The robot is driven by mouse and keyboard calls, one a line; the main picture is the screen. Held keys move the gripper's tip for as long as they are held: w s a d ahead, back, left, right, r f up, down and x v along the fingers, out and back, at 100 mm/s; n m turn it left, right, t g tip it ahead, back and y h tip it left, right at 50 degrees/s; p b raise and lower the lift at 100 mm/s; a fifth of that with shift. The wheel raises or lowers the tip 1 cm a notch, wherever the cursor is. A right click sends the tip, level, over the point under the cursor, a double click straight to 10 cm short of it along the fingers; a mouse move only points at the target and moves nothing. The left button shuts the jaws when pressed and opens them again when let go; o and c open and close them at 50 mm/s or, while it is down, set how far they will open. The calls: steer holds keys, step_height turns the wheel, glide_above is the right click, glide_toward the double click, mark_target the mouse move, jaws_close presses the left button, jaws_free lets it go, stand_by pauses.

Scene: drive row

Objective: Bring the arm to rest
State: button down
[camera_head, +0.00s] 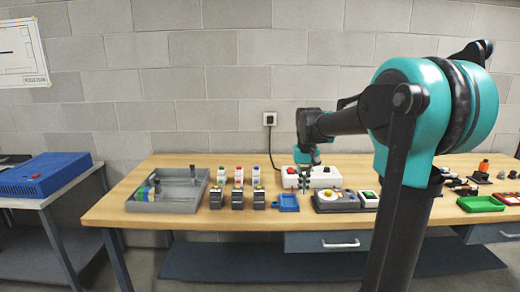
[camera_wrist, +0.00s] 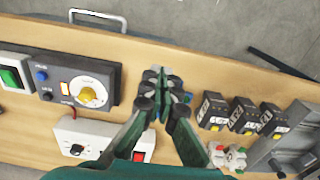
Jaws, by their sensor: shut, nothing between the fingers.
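My arm reaches out from the right side of the head view over the wooden workbench (camera_head: 140,219). In the wrist view my gripper (camera_wrist: 155,74) points toward the bench's drawer edge. Its fingers are together with nothing between them. A small blue tray (camera_head: 288,203) stands just left of the gripper in the head view and is mostly hidden behind the fingers in the wrist view.
A grey tray (camera_head: 201,204) with several items stands at the bench's left. Several dark blocks (camera_head: 237,201) and coloured-button units stand beside it. A grey panel with a yellow knob (camera_wrist: 70,80) lies right of the gripper in the head view. A green tray (camera_head: 480,204) is further right.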

steer(key=s+d+f+t, duration=0.2)
steer(key=s+f, duration=0.7)
steer(key=s, duration=0.2)
steer(key=s+d+f+t, duration=0.1)
steer(key=s+f+t, duration=0.1)
steer(key=s+f, duration=0.7)
steer(key=shift+s+d, duration=0.4)
steer(key=shift+s, duration=0.65)
